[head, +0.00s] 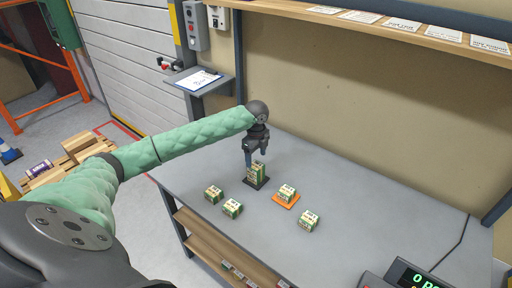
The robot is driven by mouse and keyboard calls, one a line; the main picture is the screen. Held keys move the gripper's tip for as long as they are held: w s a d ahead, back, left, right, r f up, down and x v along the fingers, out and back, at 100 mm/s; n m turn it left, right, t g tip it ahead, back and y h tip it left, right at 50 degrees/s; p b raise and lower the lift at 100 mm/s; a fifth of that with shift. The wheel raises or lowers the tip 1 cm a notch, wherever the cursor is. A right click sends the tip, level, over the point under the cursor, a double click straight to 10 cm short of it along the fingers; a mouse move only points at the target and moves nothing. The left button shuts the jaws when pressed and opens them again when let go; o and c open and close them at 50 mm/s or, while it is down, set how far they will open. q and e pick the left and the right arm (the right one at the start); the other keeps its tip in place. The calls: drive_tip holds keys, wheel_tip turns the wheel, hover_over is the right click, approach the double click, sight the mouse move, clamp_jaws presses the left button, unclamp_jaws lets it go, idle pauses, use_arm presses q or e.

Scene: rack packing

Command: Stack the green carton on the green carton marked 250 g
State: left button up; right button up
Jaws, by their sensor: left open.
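Green and cream cartons stand on the grey table. On a dark mat (252,184) at the back, a taller carton shape (256,173) looks like two green cartons, one on top of the other. My left gripper (258,157) is open and points down right at the top of this stack, its fingers by the upper carton. I cannot tell whether they touch it. Another carton (287,191) stands on an orange mat (285,204). The weight marks are too small to read. My right gripper is out of view.
Loose cartons stand on the table at the left (213,193), at the front left (232,208) and at the right (308,220). A display unit (412,278) sits at the front right. The table's right side is clear. A shelf (360,20) runs above the back.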

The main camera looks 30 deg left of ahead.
sight(256, 165)
use_arm(q)
wheel_tip(256, 165, up, 7)
drive_tip(key=b, duration=0.2)
drive_tip(key=shift+f, duration=0.15)
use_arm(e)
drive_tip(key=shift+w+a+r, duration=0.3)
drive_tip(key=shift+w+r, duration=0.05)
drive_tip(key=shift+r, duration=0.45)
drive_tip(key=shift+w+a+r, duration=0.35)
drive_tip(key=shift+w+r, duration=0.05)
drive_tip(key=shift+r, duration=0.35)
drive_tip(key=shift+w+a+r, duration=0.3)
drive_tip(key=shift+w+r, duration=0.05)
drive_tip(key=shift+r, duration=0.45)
